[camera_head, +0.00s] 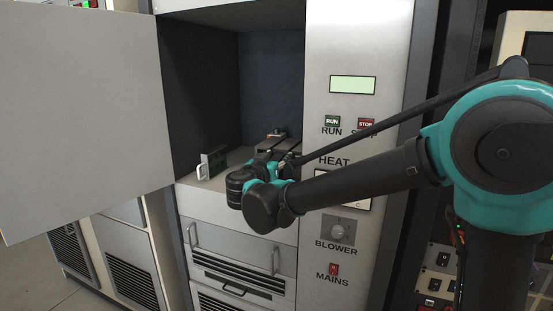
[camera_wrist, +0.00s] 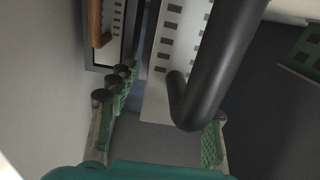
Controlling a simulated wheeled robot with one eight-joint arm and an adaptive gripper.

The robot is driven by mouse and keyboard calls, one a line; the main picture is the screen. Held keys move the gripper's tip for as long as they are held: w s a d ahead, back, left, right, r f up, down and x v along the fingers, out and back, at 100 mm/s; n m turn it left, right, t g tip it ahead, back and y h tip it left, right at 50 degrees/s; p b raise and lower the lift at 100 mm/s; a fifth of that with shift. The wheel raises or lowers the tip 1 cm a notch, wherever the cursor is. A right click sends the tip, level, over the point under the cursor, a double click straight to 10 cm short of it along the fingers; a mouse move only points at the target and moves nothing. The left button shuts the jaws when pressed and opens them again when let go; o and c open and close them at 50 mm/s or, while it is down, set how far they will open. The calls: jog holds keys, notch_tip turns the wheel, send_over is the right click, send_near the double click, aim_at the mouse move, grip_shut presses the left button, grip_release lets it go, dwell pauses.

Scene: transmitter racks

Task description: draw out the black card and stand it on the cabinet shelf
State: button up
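The black card shows in the wrist view as a thick black handle (camera_wrist: 218,60) in front of a pale slotted front plate (camera_wrist: 163,65). My gripper (camera_wrist: 160,118) is open, with its green-padded fingers spread wide. The handle's lower bend lies between them, closer to the right finger; whether it touches that finger I cannot tell. In the head view my gripper (camera_head: 282,158) is at the right part of the cabinet shelf (camera_head: 215,182), and it and my arm hide most of the black card there.
A card with a white handle (camera_head: 203,169) stands on the shelf to the left. A card with a brown-orange handle (camera_wrist: 97,25) sits left of the black handle. The open cabinet door (camera_head: 80,110) hangs at the left. The control panel (camera_head: 350,60) bounds the right.

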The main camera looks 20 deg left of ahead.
grip_shut()
jog(key=shift+s, duration=0.1)
jog(key=shift+s, duration=0.35)
jog(key=shift+s, duration=0.35)
jog(key=shift+s+a, duration=0.1)
jog(key=shift+s, duration=0.25)
jog(key=shift+s, duration=0.65)
jog(key=shift+s+a, duration=0.1)
jog(key=shift+s, duration=0.25)
jog(key=shift+s, duration=0.3)
